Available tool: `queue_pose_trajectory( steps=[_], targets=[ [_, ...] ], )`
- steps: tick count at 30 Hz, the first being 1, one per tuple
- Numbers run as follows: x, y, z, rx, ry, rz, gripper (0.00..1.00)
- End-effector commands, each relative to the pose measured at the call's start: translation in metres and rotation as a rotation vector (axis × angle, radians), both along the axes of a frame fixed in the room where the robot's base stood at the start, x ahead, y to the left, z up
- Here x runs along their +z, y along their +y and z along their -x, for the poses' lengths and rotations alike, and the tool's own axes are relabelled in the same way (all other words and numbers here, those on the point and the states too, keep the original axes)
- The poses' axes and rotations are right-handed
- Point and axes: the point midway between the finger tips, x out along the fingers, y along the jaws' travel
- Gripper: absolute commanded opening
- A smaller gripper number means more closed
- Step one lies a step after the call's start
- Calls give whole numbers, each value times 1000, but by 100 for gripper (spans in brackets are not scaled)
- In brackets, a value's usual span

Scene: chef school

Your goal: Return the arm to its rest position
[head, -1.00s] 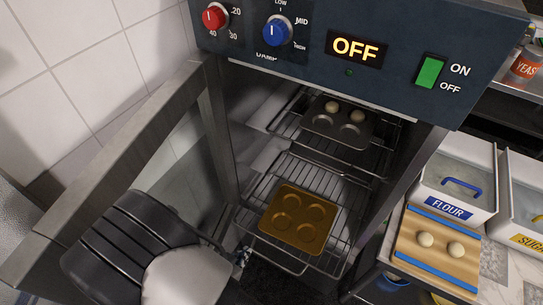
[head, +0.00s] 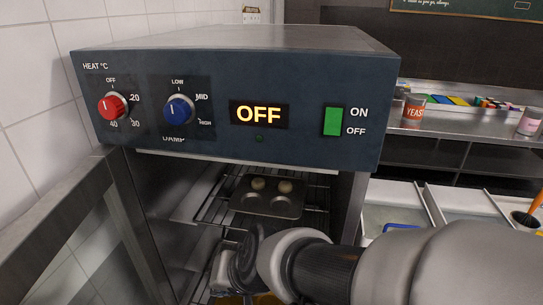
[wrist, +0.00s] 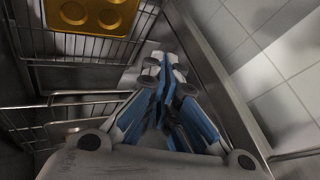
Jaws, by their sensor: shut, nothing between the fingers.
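My arm (head: 320,268) reaches from the lower right across the front of the open cabinet in the head view. My gripper (wrist: 168,62) shows in the wrist view, with its blue-and-grey fingers together and nothing between them. It is beside the wire racks (wrist: 85,100), near a metal edge and the tiled wall. In the head view the fingers are hidden behind my wrist.
The cabinet (head: 235,60) reads OFF, its door (head: 60,225) open at left. A dark tray (head: 266,205) with two dough balls sits on the upper rack. A gold tray (wrist: 92,14) lies on a lower rack. A counter with bins (head: 460,205) stands at right.

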Motion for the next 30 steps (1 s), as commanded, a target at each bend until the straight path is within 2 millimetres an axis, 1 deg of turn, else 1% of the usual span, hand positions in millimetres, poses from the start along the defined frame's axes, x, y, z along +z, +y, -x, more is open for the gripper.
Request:
queue_pose_trajectory(
  steps=[1,2,3,5,6,9,12,15,18,30],
  targets=[
    [8,-29,5,1,-20,19,0],
    [11,-45,10,6,-25,39,0],
    [15,-67,19,10,-31,70,0],
    [18,-100,34,11,-37,125,0],
    [19,-122,45,5,-39,163,0],
    [18,-170,74,-20,-29,263,0],
    [15,-206,100,-52,-14,347,0],
    [12,-228,117,-77,4,403,0],
    [11,-238,126,-90,13,430,0],
    [12,-239,127,-89,16,434,0]
  ],
)
